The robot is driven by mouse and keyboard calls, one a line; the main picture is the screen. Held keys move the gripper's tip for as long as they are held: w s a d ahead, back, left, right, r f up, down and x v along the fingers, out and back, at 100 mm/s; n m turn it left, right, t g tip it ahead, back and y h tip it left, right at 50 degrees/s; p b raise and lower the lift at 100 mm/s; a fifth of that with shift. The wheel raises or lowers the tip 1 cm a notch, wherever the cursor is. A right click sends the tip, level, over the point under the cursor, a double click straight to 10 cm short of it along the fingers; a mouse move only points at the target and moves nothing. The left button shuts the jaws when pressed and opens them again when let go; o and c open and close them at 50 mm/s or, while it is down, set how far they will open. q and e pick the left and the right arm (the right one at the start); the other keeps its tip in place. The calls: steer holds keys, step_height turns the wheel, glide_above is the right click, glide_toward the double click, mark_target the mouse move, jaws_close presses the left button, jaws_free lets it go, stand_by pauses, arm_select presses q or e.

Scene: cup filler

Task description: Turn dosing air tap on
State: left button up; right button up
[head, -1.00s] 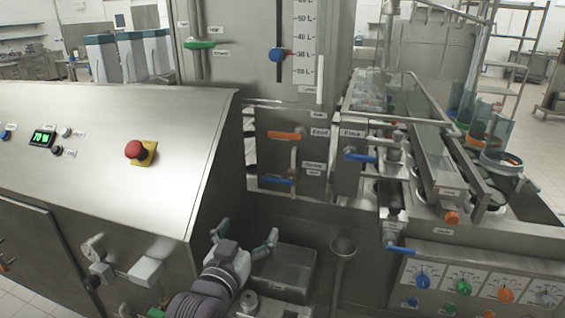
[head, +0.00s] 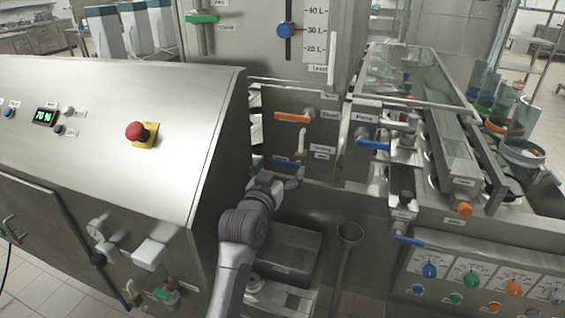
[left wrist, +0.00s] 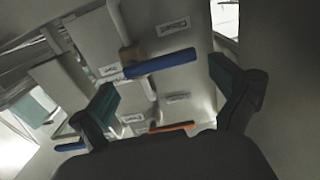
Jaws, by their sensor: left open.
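A tap with a blue lever (head: 278,163) is on the upright steel panel in the middle, below the orange-handled tap; its small label is too blurred to read surely. My left gripper (head: 277,177) is just in front of and below this lever, its fingers partly hidden by its own body. In the left wrist view the blue lever (left wrist: 160,63) lies crosswise ahead of the open fingers (left wrist: 163,85), apart from them as far as I can see. Its brass-coloured valve body (left wrist: 131,59) shows at the lever's left end. My right gripper is in neither view.
An orange lever (head: 292,118) is above, and another blue lever (head: 373,144) is to the right. A sloped console with a red emergency button (head: 135,130) stands close left of my arm.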

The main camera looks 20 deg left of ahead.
arm_select(q)
steer(key=shift+w, duration=1)
steer(key=c, duration=1.4)
steer(key=shift+s+d+r+m+p, duration=0.1)
steer(key=shift+d+r+m+p, duration=0.5)
steer(key=shift+m+p, duration=1.8)
steer(key=shift+w+d+r+m+p, duration=0.2)
steer(key=shift+d+m+p, duration=0.7)
steer(key=shift+m, duration=2.7)
steer(key=shift+s+d+r+m+p, duration=0.2)
steer(key=shift+d+r+m+p, duration=0.35)
steer(key=shift+m+p, duration=1.9)
steer(key=shift+m+b, duration=0.5)
steer(key=shift+m, duration=0.15)
steer(key=shift+c, duration=0.2)
steer(key=o, duration=1.4)
